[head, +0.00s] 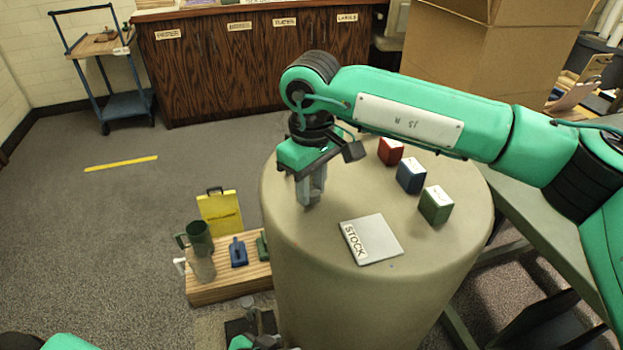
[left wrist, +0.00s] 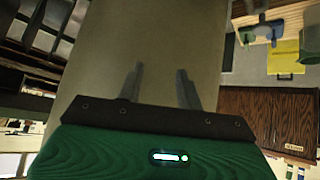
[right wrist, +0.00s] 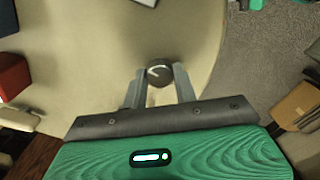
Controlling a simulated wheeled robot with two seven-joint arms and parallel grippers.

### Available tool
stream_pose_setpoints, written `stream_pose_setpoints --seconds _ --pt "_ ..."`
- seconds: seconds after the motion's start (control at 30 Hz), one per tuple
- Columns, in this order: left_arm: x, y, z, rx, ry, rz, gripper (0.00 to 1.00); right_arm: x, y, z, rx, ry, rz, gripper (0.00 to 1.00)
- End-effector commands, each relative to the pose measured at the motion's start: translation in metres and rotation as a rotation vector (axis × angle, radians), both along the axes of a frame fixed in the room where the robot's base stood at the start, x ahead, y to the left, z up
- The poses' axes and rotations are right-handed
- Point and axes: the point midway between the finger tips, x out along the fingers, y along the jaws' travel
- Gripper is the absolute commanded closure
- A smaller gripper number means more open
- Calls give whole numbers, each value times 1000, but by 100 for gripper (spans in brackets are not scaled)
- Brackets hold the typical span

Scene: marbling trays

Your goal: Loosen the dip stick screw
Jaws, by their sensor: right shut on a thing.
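The dip stick screw (right wrist: 158,72) is a dark round knob with a white mark on its face, near the edge of the tan drum top (head: 345,190). My right gripper (right wrist: 158,88) is shut on it, one finger on each side, pointing down. In the head view the right gripper (head: 311,198) hides the screw. My left gripper (left wrist: 160,75) is open and empty, with its fingers toward the drum's plain side. It shows only partly at the bottom of the head view. I cannot make out a dip stick.
A plate marked STOCK (head: 385,240) and red (head: 391,151), blue (head: 411,175) and green (head: 436,205) blocks lie on the drum top. Beside the drum, a low wooden stand (head: 215,290) holds a jug (head: 199,238) and a blue tool (head: 238,252). Open floor lies at left.

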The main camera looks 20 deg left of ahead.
Motion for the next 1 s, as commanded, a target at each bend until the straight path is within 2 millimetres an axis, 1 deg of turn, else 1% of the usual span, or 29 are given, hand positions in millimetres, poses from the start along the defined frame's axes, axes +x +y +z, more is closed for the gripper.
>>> stream_pose_setpoints --seconds 0.03,0.27,0.43,0.5,0.8,1.0 --pt "-2 5 5 16 28 5 64 1 0 4 2 -2 12 94" --pt "-22 35 13 100 204 42 64 1 0 5 3 -3 74 94" --pt "-42 58 23 159 347 77 64 1 0 5 1 -3 114 94" --pt "-44 61 18 171 383 81 64 1 0 5 2 -2 129 94" --pt "-34 57 -30 180 435 75 64 1 0 6 2 -4 191 94" --pt "-32 56 -56 185 461 73 64 0 0 4 2 -3 223 94"
